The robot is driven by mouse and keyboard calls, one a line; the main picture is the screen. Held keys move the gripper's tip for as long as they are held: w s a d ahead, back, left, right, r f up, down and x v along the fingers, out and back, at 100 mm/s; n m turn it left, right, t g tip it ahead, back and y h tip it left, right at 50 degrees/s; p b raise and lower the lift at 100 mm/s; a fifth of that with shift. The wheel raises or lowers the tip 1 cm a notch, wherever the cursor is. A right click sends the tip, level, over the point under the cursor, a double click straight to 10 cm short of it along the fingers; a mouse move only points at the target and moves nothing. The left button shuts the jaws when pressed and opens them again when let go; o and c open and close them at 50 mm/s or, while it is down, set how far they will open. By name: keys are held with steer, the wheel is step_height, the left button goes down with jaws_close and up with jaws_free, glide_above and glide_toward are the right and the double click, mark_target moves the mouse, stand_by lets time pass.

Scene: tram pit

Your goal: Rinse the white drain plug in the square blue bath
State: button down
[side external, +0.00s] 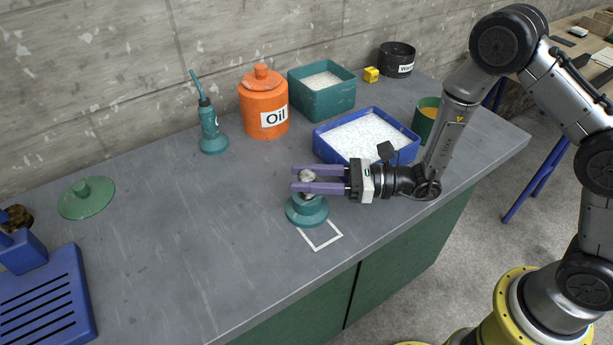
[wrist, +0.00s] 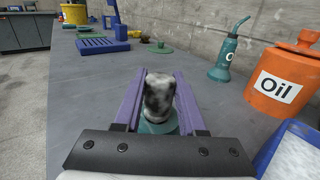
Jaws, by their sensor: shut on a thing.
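The white drain plug (side external: 307,176) is smudged with dark grime. My gripper (side external: 305,180) is shut on it, one purple finger on each side. In the wrist view the plug (wrist: 158,97) stands upright between the fingers. A round teal base (side external: 307,213) is directly under the plug; I cannot tell whether they touch or are one piece. The square blue bath (side external: 328,152), filled with white speckled foam or liquid, stands just behind my gripper in the side view. Its edge shows at the lower right of the wrist view (wrist: 272,148).
A teal tub (side external: 320,98) with white contents, an orange oil jar (side external: 264,108) and a teal oil can (side external: 211,130) stand along the wall. A green cup (side external: 425,120) is right of the bath. A white square outline (side external: 322,246) marks the bench. The bench's left middle is clear.

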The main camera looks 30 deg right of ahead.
steer(key=shift+f, duration=0.25)
steer(key=shift+c, duration=2.4)
jaws_free()
steer(key=v, duration=1.3)
steer(key=shift+s+d+r, duration=0.2)
steer(key=shift+s+r, duration=0.05)
steer(key=shift+s, duration=0.2)
